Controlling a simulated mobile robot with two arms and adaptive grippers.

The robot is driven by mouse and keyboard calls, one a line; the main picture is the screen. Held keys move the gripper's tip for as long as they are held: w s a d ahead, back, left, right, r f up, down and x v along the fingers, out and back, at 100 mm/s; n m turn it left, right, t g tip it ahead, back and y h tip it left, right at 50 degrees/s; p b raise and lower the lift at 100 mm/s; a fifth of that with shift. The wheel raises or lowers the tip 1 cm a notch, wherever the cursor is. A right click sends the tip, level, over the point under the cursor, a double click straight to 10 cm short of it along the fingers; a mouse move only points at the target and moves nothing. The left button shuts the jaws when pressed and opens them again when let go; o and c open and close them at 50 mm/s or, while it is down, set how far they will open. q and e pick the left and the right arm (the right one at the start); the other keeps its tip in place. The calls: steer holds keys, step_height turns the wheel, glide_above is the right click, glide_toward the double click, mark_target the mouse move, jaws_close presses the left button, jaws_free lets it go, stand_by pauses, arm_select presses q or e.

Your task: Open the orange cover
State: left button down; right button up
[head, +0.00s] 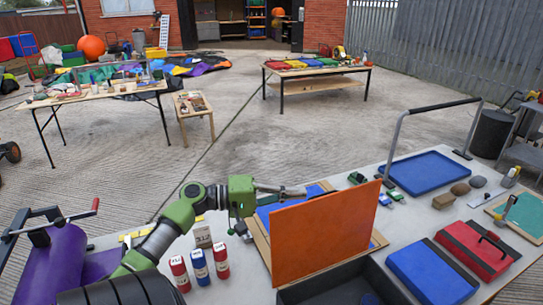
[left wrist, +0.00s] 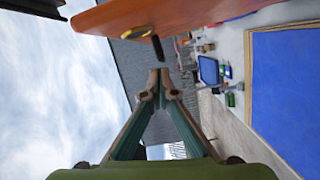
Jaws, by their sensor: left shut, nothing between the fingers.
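The orange cover (head: 322,238) stands roughly upright, its broad face toward me. It is at the far side of a dark grey box (head: 290,296), whose inside shows at the bottom of the head view. My left gripper (head: 303,192) is shut and empty, behind the cover near its upper left edge. In the left wrist view the closed fingertips (left wrist: 160,72) point toward the orange cover (left wrist: 190,14), with a dark handle-like piece near them. I cannot tell whether they touch it. My right gripper is not in view.
Red and blue bottles (head: 199,266) stand left of the box. A blue case (head: 432,272) and a red toolbox (head: 477,249) lie to the right. A grey metal frame (head: 396,142) rises over a blue tray (head: 430,172). Small green cars (head: 357,178) sit behind the cover.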

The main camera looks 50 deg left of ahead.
arm_select(q)
steer(key=v, duration=0.8)
